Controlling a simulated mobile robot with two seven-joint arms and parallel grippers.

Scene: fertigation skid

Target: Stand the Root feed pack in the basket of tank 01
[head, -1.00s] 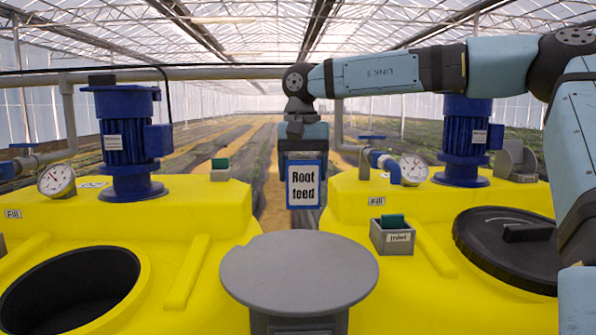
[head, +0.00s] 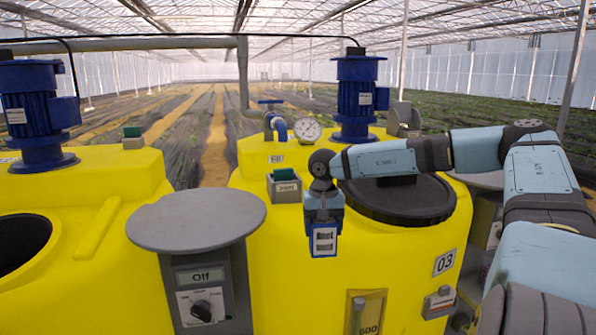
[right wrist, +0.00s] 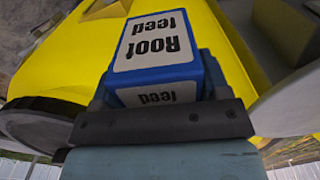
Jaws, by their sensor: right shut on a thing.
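The Root feed pack (head: 324,241) is a blue box with a white label. My right gripper (head: 323,216) is shut on it and holds it hanging in front of the yellow tank 03 (head: 300,270), below its top edge. In the right wrist view the pack (right wrist: 155,45) fills the jaws, with "Root feed" readable upside down. My left gripper is not in view. No tank marked 01 and no basket that I can identify as its own show now.
Tank 03 carries a black lid (head: 400,200), a blue motor (head: 356,95), a gauge (head: 307,130) and a small grey box with a green top (head: 285,186). A grey round-topped stand (head: 195,218) with a dial stands left of the pack. Another yellow tank (head: 90,290) with an open hole is at left.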

